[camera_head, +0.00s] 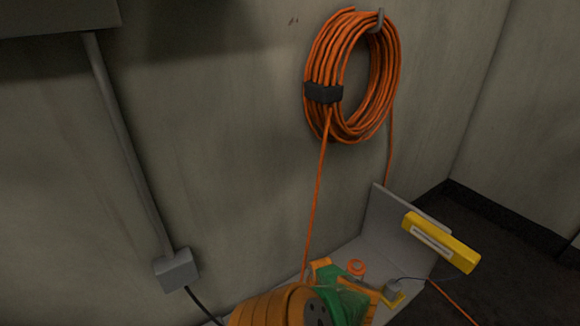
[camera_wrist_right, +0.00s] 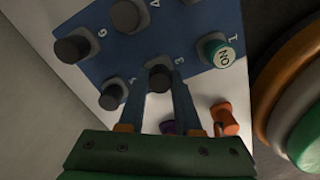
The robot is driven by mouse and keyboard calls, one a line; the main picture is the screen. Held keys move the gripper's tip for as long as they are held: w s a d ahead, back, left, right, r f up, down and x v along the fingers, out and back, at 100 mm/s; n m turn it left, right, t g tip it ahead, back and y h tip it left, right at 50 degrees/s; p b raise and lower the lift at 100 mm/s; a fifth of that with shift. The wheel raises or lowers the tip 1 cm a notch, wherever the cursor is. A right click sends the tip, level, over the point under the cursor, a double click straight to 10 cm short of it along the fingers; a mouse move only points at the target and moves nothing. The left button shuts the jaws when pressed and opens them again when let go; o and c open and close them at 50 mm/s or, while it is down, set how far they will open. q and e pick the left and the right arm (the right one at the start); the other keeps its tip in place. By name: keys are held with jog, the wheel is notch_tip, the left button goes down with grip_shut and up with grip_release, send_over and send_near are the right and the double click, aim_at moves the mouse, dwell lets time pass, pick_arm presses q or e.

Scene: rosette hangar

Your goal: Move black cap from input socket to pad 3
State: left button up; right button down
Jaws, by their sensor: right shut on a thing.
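In the right wrist view my right gripper (camera_wrist_right: 161,75) reaches up from its green body with two slim blue-grey fingers, one on each side of a black cap (camera_wrist_right: 159,80). The gripper is shut on this cap, which is over or at the blue numbered board (camera_wrist_right: 190,20). Whether the cap is seated or lifted is hard to tell. My left gripper is not visible.
Other dark caps (camera_wrist_right: 72,49) stand on the board, with a teal lettered cap (camera_wrist_right: 215,50) at right. An orange piece (camera_wrist_right: 224,118) is close to the right finger. In the head view, an orange cable coil (camera_head: 325,60) hangs on the wall above a yellow bar (camera_head: 458,252).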

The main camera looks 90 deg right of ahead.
jog(key=shift+f, duration=0.1)
dwell(0.5)
jog(key=c, duration=0.5)
grip_release()
notch_tip(320, 180, up, 8)
jog(key=p, duration=0.7)
jog(key=shift+f, duration=0.45)
